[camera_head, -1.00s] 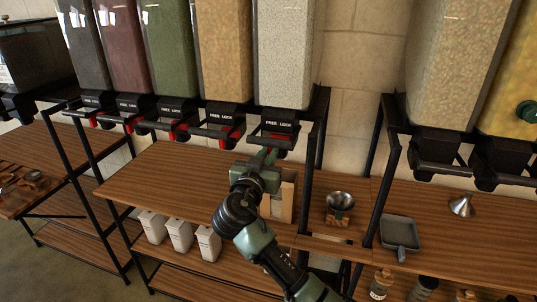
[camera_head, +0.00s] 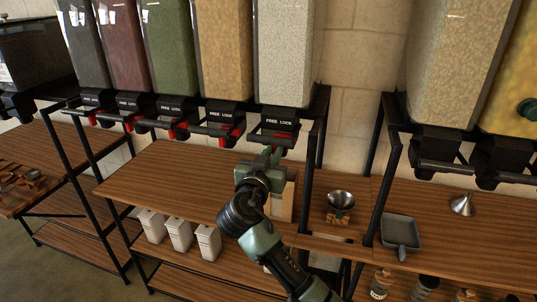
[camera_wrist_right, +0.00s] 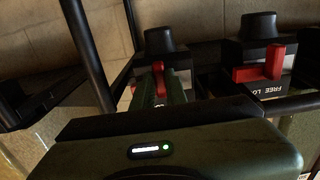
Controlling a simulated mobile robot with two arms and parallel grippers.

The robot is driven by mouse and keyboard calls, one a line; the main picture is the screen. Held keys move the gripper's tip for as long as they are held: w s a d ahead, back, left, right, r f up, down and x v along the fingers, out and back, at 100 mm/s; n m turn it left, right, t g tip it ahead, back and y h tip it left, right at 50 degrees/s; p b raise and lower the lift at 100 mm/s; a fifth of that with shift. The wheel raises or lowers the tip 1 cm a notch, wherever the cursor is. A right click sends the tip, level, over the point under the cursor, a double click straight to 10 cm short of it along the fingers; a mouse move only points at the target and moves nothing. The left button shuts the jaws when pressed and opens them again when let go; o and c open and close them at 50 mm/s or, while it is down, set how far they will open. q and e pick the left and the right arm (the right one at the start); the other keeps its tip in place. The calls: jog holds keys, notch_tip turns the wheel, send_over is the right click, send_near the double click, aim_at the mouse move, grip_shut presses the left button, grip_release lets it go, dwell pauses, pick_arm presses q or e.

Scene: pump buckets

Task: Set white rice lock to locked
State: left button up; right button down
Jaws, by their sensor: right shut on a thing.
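The white rice dispenser (camera_head: 285,50) is the clear bin of pale grains at the right end of the left rack. Its black outlet block (camera_head: 279,124) carries the words FREE LOCK. My right gripper (camera_head: 270,157) reaches up from below to the outlet's underside. In the wrist view, its green fingers (camera_wrist_right: 150,96) are shut on the red lock lever (camera_wrist_right: 158,76). The fingers hide part of the lever, so its exact setting is hard to tell. A bit of red (camera_head: 286,143) shows beside the fingertips in the head view. My left gripper is not in view.
Several similar dispensers with red levers stand to the left, the nearest holding tan grains (camera_head: 224,50). Black rack bars run close to the outlets. Below are a wooden counter (camera_head: 165,180), a funnel (camera_head: 341,199) and a grey pan (camera_head: 401,232).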

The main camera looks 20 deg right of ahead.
jog(key=shift+s+d+f, duration=0.15)
jog(key=shift+s+d, duration=0.25)
jog(key=shift+d, duration=0.2)
jog(key=c, duration=1.4)
grip_release()
jog(key=shift+c, duration=0.2)
jog(key=shift+s+d, duration=0.1)
jog(key=b+v, duration=0.3)
jog(key=v, duration=0.4)
jog(key=shift+s+a, duration=0.25)
jog(key=shift+s, duration=0.1)
